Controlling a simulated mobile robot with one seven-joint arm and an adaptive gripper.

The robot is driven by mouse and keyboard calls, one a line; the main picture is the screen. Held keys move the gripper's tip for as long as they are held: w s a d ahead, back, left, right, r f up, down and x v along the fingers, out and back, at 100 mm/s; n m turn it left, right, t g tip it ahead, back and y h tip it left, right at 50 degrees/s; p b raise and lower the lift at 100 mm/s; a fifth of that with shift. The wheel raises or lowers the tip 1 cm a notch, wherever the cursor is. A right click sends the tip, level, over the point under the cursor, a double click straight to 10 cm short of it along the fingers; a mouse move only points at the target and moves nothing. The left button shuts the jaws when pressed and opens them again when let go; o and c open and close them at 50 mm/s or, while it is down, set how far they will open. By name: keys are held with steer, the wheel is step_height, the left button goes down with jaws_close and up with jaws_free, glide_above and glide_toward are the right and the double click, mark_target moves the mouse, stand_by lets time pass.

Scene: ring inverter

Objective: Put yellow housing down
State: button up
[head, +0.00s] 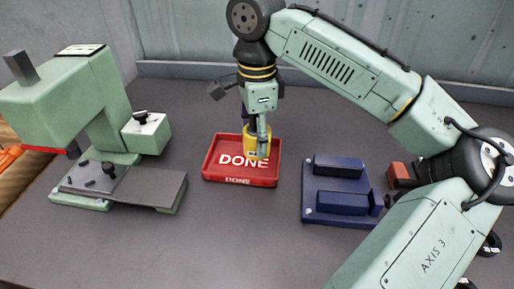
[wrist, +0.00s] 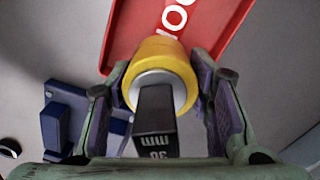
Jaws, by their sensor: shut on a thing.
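The yellow housing (head: 250,141) is a short ring-like cylinder with a pale grey inner part; it also shows in the wrist view (wrist: 166,57). My gripper (head: 257,146) is shut on it, with a finger on either side of it in the wrist view (wrist: 160,95). The housing is over the red tray (head: 212,165) marked DONE, toward its back right. The tray also fills the top of the wrist view (wrist: 130,30). I cannot tell whether the housing touches the tray floor. A dark block marked "30 mm" (wrist: 155,122) shows in front of the housing's centre.
A blue fixture (head: 335,185) with raised blocks stands right of the tray. A red-brown block (head: 398,172) lies farther right, near my arm. A pale green press-like machine (head: 100,120) stands at the left. The grey table (head: 235,235) is clear in front of the tray.

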steer(key=shift+f+b, duration=1.35)
steer(key=shift+f, duration=0.2)
steer(key=shift+f, duration=0.15)
steer(key=o, duration=1.4)
step_height(320, 180, up, 12)
steer(key=shift+r, duration=0.15)
